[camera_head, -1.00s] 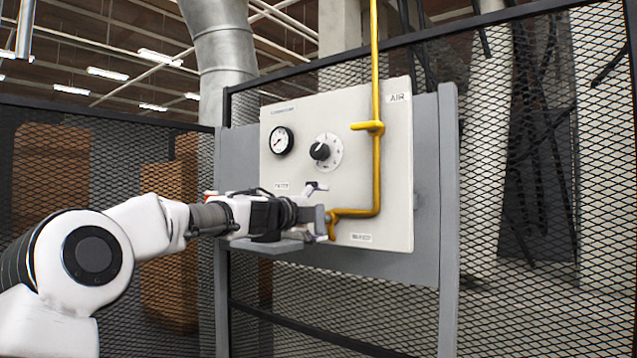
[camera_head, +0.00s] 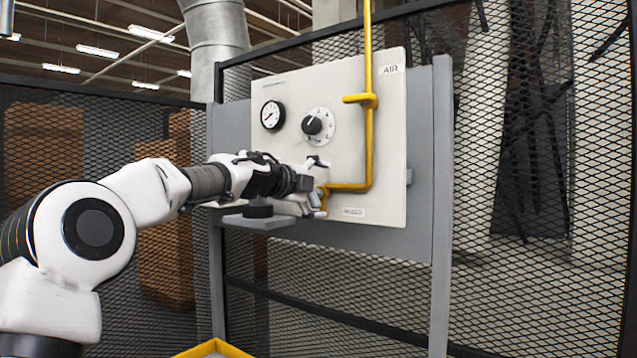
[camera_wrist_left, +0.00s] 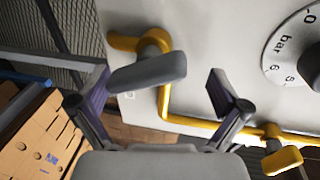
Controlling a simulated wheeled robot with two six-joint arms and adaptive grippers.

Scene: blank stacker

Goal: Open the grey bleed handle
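The grey bleed handle (camera_wrist_left: 148,72) is a rounded grey bar in the left wrist view, in front of the yellow pipe's bent end. My left gripper (camera_wrist_left: 160,95) is open there, one finger on each side of the handle. The right finger is clearly apart from it; the left finger is close to the handle's left end, and I cannot tell if they touch. In the head view my left gripper (camera_head: 312,190) is at the lower part of the panel, and the handle is hard to separate from its fingers. My right gripper is not in view.
The pale panel (camera_head: 390,165) carries a gauge (camera_head: 272,115), a black dial knob (camera_head: 312,125) and a yellow pipe (camera_head: 369,140) with a yellow lever (camera_head: 358,98). A grey post (camera_head: 442,210) and mesh fence flank it. A yellow edge (camera_head: 215,347) shows at the bottom.

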